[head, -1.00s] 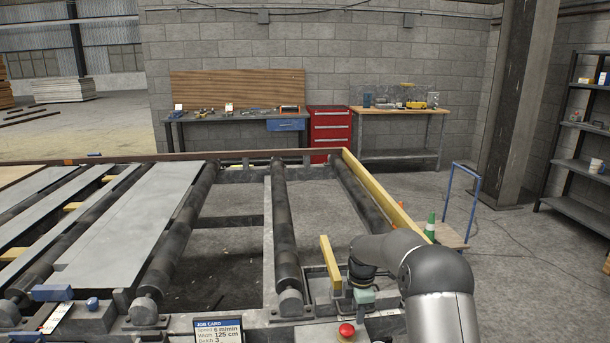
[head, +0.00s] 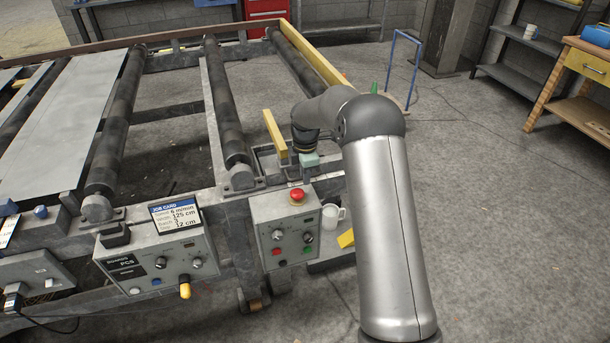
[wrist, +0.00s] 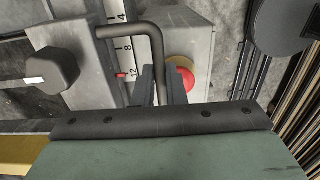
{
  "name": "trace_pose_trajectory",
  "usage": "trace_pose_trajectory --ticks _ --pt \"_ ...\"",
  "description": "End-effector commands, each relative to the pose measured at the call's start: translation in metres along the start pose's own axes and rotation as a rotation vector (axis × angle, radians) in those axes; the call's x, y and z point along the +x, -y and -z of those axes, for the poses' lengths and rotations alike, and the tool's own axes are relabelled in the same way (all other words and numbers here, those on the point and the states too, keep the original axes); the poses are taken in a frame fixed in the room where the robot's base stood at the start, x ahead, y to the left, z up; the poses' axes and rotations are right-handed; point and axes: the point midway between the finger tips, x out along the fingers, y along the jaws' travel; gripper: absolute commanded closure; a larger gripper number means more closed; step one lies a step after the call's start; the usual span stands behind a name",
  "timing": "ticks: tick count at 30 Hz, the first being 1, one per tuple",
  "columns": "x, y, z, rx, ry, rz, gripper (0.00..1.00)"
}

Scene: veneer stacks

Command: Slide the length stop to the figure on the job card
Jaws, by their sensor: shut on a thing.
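My gripper (wrist: 161,82) is shut on the dark bent rod handle (wrist: 156,44) of the length stop in the wrist view. Left of the handle, a white scale (wrist: 122,46) shows 4, 8 and 12, with a red pointer mark (wrist: 121,75) about level with the 12. In the head view my gripper (head: 309,164) is at the front rail beside a yellow bar (head: 275,134); its fingertips are hard to make out there. The job card (head: 174,215) stands on the control box; its bottom line reads 12 cm, that line's label being too small to read.
A red stop button (head: 297,195) on a grey control box is close to my gripper; it also shows right of the fingers in the wrist view (wrist: 181,80). A white mug (head: 332,215) stands right of that box. A dark knob (wrist: 52,75) sits left of the scale.

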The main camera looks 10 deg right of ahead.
Motion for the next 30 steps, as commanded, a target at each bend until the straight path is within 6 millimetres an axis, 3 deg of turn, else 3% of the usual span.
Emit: trace_pose_trajectory --ticks 15,18,30 --pt "0.001 0.001 0.028 -0.002 -0.002 0.004 1.00" --pt "0.000 0.001 0.028 -0.001 -0.002 0.004 0.67" --pt "-0.006 0.000 0.027 -0.001 -0.001 0.001 0.67"
